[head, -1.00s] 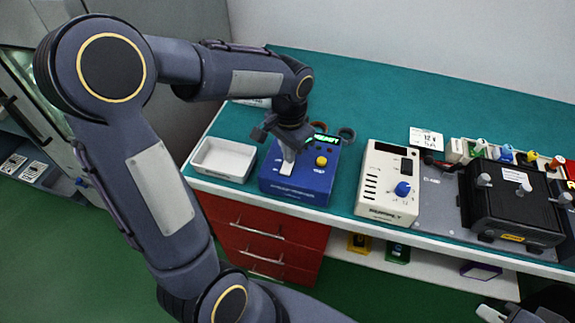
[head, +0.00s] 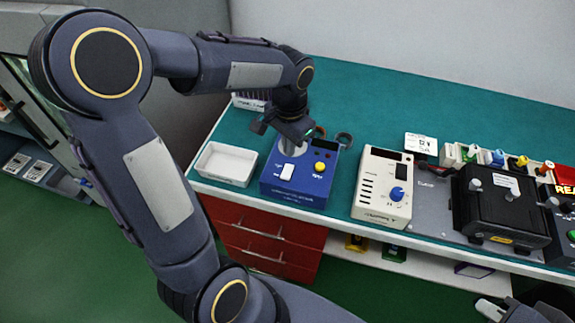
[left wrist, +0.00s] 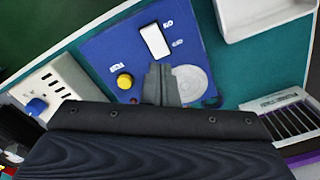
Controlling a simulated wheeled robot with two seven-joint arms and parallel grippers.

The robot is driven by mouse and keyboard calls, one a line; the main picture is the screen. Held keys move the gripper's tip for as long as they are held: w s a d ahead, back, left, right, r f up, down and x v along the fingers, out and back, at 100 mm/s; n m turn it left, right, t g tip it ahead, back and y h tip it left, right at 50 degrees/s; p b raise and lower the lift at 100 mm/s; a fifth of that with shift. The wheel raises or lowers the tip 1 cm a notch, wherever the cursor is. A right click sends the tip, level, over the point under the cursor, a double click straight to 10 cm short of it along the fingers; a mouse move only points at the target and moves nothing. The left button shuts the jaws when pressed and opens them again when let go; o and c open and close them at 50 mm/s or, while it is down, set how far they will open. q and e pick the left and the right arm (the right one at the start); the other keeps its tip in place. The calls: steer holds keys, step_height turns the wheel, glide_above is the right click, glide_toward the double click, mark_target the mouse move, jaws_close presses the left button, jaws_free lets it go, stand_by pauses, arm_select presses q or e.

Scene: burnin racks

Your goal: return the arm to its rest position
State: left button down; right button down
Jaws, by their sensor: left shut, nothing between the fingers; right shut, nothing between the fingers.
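My left arm comes in from the left of the head view. Its gripper (head: 292,147) is shut and empty, just above the back part of a blue box (head: 299,192). The box has a white switch (head: 287,172) and a yellow knob (head: 320,167). In the left wrist view the shut fingers (left wrist: 161,84) overlap the box between the switch and a pale round disc (left wrist: 191,82); I cannot tell whether they touch it. My right gripper (head: 490,309) shows at the lower right edge, away from the bench.
A white tray (head: 226,164) stands left of the box. A cream supply unit (head: 383,186) and a black device (head: 502,206) stand to the right. A slotted rack (head: 250,101) is behind. The green bench (head: 380,98) is bare towards the wall.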

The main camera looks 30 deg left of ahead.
arm_select(q)
steer(key=shift+r+p, duration=0.5)
steer(key=shift+r, duration=0.35)
steer(key=s+d+r+n+t+h, duration=0.2)
steer(key=s, duration=0.6)
steer(key=s+d+r+n+t+h, duration=0.1)
steer(key=s+d+r+n+t, duration=0.1)
steer(key=s, duration=0.7)
steer(key=shift+r+n+t+h, duration=0.4)
steer(key=shift+n+t, duration=0.2)
steer(key=shift+t, duration=0.2)
